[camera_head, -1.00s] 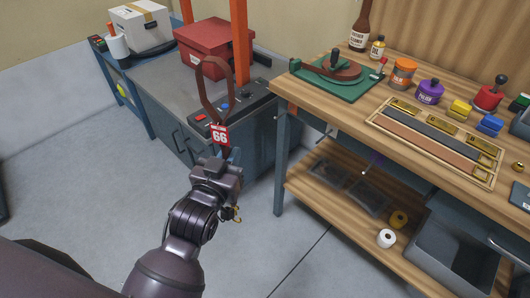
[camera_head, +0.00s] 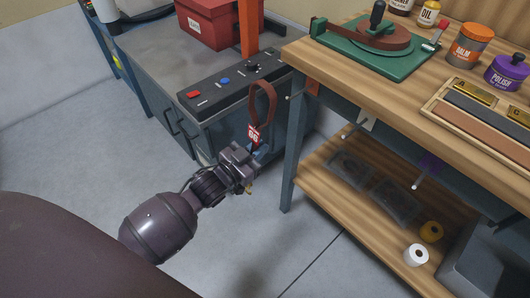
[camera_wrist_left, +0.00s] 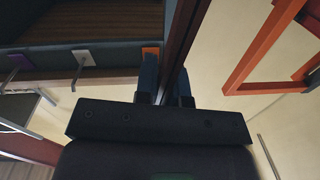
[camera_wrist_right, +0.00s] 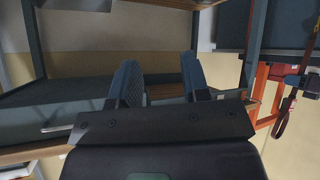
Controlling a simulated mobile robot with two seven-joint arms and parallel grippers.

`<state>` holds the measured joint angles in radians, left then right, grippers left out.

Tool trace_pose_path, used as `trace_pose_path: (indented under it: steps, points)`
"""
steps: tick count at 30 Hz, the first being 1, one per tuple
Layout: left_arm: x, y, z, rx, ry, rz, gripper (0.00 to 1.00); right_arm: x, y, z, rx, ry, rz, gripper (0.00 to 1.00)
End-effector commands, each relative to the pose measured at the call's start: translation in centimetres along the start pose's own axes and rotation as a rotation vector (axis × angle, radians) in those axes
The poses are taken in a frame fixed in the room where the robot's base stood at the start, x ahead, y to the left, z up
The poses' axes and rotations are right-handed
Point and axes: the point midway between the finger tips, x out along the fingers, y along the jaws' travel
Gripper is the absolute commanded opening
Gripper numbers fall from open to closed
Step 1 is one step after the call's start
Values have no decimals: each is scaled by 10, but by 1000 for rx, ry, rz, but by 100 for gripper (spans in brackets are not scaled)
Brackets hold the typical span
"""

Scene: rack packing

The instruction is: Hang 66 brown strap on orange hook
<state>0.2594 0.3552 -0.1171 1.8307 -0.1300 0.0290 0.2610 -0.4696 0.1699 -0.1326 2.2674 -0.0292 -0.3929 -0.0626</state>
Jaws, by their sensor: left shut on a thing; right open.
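My left gripper (camera_head: 258,153) is shut on a brown strap (camera_head: 265,97) with a red 66 tag (camera_head: 254,134). The strap's loop stands up above the fingers, in front of the grey cabinet and left of the workbench. An orange hook plate (camera_head: 313,88) is on the workbench's side below the top, right of the loop and apart from it. In the left wrist view, the strap (camera_wrist_left: 183,35) runs up between the fingers, just right of the orange plate (camera_wrist_left: 151,50). My right gripper (camera_wrist_right: 160,82) is open and empty in its wrist view.
A white hook plate (camera_head: 366,121) and a purple one (camera_head: 430,161) sit further along the same side. The bench top holds a green tool base (camera_head: 365,58) and jars. The lower shelf (camera_head: 335,193) holds tape rolls. A red box (camera_head: 215,22) stands on the cabinet.

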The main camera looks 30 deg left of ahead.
Motion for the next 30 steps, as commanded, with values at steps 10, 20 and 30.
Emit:
trace_pose_path:
  steps: [10,20,30]
  points:
    - [24,-24,83,48,11,66,0,14,-9,24,-32,-38,-23,43]
    - [35,-26,82,52,20,69,0,15,-9,21,-39,-31,-23,43]
    - [51,-24,84,52,18,69,0,17,-11,23,-52,-31,-25,43]
